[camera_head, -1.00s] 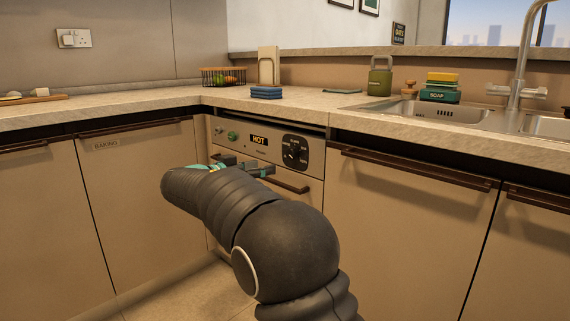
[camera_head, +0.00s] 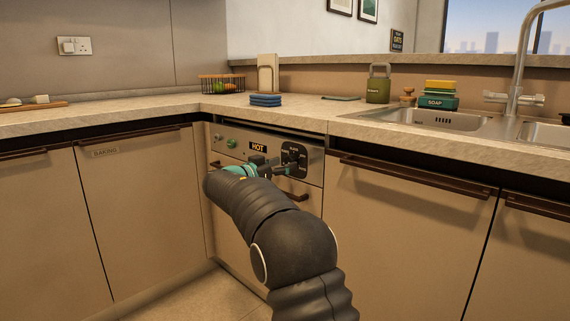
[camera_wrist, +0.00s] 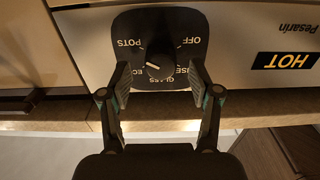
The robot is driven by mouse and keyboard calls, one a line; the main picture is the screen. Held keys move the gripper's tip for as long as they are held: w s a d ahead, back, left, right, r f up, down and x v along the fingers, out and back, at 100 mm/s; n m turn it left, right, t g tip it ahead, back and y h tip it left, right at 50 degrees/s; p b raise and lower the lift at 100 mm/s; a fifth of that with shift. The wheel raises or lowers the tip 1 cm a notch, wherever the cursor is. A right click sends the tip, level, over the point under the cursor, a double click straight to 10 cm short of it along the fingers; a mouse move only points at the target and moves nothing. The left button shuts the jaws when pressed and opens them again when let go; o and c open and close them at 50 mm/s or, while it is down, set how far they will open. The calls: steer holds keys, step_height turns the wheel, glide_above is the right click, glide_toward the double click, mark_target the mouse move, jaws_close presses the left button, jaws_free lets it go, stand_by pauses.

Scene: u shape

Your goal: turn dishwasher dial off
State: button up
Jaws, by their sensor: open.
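The dishwasher (camera_head: 228,146) is built in under the counter in the head view, with a steel front panel. Its dial (camera_wrist: 158,66) is a dark round knob with a white pointer mark on a black plate. The wrist view shows the plate upside down, with OFF at upper right, POTS at upper left and other partly hidden words below. The pointer mark lies to the left, clear of OFF. My gripper (camera_wrist: 160,76) is open, with one finger on either side of the dial. I cannot tell whether they touch it. In the head view my gripper (camera_head: 272,166) partly covers the panel.
A yellow HOT label (camera_wrist: 286,61) sits beside the dial plate. A dark dishwasher handle (camera_head: 296,193) lies below the panel. Closed cabinets (camera_head: 400,235) stand either side.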

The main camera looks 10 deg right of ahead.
steer(key=shift+x, duration=0.8)
steer(key=shift+c, duration=0.2)
steer(key=c, duration=1.1)
steer(key=shift+a, duration=0.15)
